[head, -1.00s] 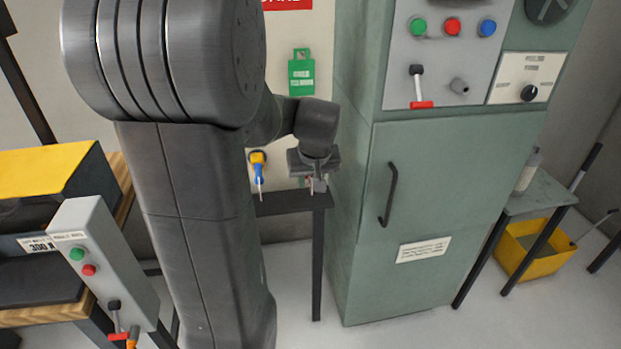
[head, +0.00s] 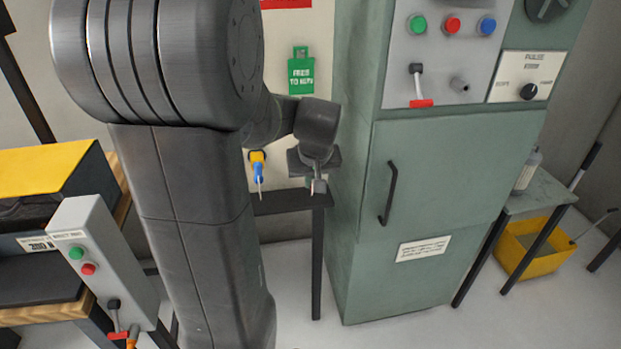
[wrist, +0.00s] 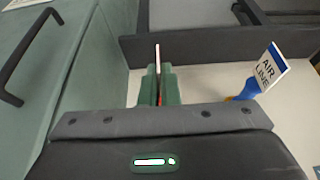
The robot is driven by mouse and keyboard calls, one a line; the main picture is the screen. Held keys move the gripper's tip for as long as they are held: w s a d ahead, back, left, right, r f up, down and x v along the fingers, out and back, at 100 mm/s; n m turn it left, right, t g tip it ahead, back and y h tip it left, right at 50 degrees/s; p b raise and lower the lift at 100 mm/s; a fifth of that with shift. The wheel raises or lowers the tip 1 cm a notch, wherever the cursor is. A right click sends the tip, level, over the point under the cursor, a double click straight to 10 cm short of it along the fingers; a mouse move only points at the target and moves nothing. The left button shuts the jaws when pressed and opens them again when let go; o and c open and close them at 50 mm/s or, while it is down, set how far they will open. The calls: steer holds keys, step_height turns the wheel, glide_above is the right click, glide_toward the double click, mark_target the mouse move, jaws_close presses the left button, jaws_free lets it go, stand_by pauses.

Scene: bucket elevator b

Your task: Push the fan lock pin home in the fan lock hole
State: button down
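My gripper (head: 319,186) is low by the left side of the green cabinet, in front of the pale back panel. In the wrist view its green fingers (wrist: 159,84) are close together around a thin upright piece (wrist: 158,58), pale at the tip and reddish lower down. It is seen edge-on and is probably the fan lock pin with its tag; I cannot be sure. The fan lock hole cannot be made out in either view. Whether the piece touches the panel cannot be told.
A blue and yellow air line fitting (head: 258,168) hangs left of my gripper; its tag (wrist: 271,68) shows in the wrist view. The green cabinet (head: 440,180) stands close on the right. A dark ledge (head: 283,203) lies below. A green tag (head: 301,75) hangs above.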

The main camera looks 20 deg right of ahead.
steer(key=shift+s, duration=0.35)
steer(key=shift+s+a+b, duration=0.1)
steer(key=shift+s+a, duration=0.15)
steer(key=shift+s, duration=0.6)
steer(key=shift+s+a+b, duration=0.15)
steer(key=shift+s+a, duration=0.05)
steer(key=shift+s, duration=0.7)
steer(key=shift+s+a+b, duration=0.1)
steer(key=shift+s+a, duration=0.15)
steer(key=shift+s, duration=0.6)
steer(key=shift+s, duration=0.1)
steer(key=s, duration=0.2)
steer(key=s+a, duration=0.1)
steer(key=shift+s, duration=0.35)
steer(key=shift+r, duration=0.1)
